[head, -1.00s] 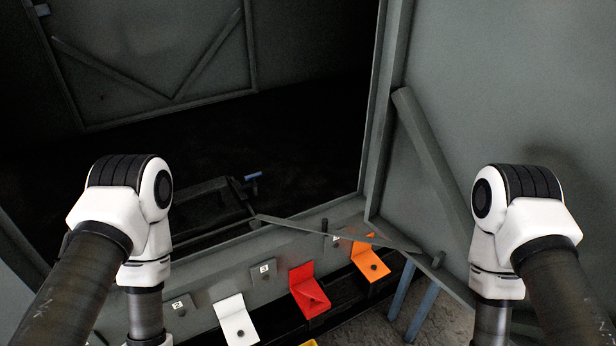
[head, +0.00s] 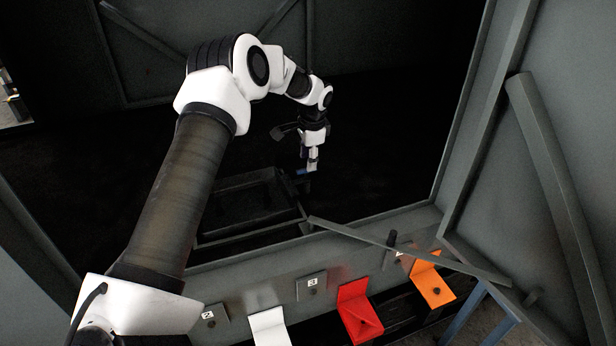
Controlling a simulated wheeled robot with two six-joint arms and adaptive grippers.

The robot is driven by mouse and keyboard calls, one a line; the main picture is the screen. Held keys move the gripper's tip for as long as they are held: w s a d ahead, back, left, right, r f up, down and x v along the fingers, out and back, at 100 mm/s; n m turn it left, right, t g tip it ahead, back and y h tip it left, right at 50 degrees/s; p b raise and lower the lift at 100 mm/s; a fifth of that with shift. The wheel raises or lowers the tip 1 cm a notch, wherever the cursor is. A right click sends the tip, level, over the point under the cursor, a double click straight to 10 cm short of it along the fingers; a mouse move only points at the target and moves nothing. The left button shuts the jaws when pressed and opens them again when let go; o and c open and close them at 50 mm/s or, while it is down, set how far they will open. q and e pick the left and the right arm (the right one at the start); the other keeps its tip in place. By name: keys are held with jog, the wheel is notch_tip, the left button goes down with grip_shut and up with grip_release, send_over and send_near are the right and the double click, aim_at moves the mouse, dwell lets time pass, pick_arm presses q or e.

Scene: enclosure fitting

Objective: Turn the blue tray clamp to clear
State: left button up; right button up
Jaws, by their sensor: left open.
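The blue tray clamp (head: 303,172) is a small blue bar at the right end of a dark tray (head: 232,215) inside the enclosure. My left arm reaches in from the left over the enclosure's front edge. My left gripper (head: 312,160) points down just above the clamp and partly covers it. It is open; whether its fingers touch the clamp or stand around it is too small and dark to tell. My right gripper is out of view.
The enclosure's front sill carries numbered plates and white (head: 268,328), red (head: 360,312) and orange (head: 433,285) tabs. A thin grey bar (head: 405,250) slants across the sill to the right wall. The enclosure's inside is very dark.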

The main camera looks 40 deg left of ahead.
aim_at(306, 171)
pick_arm(q)
jog(key=shift+s+f, duration=0.15)
jog(key=shift+s, duration=0.3)
jog(key=f, duration=0.2)
jog(key=a+f, duration=0.1)
jog(key=w+f, duration=0.1)
jog(key=f, duration=0.1)
jog(key=shift+a+f, duration=0.25)
jog(key=shift+f, duration=0.1)
jog(key=shift+s+d+r, duration=0.1)
jog(key=shift+d+r, duration=0.05)
jog(key=shift+r, duration=0.1)
jog(key=shift+f, duration=0.1)
grip_shut()
